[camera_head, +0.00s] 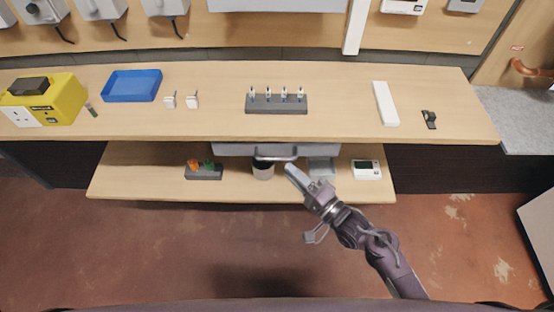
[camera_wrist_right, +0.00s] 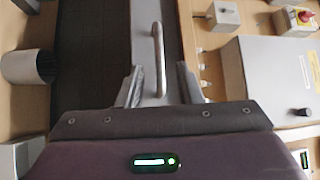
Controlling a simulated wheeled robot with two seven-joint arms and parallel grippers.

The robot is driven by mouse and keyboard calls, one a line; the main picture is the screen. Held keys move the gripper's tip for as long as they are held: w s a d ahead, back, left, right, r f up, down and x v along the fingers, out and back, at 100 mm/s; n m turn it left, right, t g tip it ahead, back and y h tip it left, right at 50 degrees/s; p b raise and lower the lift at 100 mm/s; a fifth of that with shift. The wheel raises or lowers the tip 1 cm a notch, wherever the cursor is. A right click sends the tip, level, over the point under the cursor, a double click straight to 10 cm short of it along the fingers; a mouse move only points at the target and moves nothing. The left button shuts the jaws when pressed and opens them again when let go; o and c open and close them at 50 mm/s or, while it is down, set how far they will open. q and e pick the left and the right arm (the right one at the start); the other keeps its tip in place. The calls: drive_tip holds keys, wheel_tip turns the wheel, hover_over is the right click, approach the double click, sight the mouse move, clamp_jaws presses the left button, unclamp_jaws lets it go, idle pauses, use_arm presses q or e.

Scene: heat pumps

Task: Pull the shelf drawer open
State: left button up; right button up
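The grey shelf drawer (camera_head: 232,150) sits directly under the front edge of the upper tabletop and looks shut. Its metal bar handle (camera_head: 275,157) is at the middle of its front. My right gripper (camera_head: 289,168) reaches up from the lower right to just beside the handle. In the right wrist view, the handle (camera_wrist_right: 158,58) runs upright in the picture, between the lines of the two spread fingers (camera_wrist_right: 157,86). The gripper is open and empty. I cannot tell whether the handle is fully between the fingertips or just beyond them. My left gripper is not in view.
The lower shelf (camera_head: 130,170) holds a dark cup (camera_head: 263,171), a grey block with coloured parts (camera_head: 204,171), a grey tray (camera_head: 321,166) and a white thermostat (camera_head: 367,169). A blue tray (camera_head: 132,85) stands on the tabletop. The floor in front is clear.

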sight(277, 158)
drive_tip(key=x, duration=0.6)
drive_tip(key=shift+w+a+p, duration=0.15)
drive_tip(key=shift+w+p, duration=0.05)
drive_tip(key=shift+p, duration=0.1)
clamp_jaws()
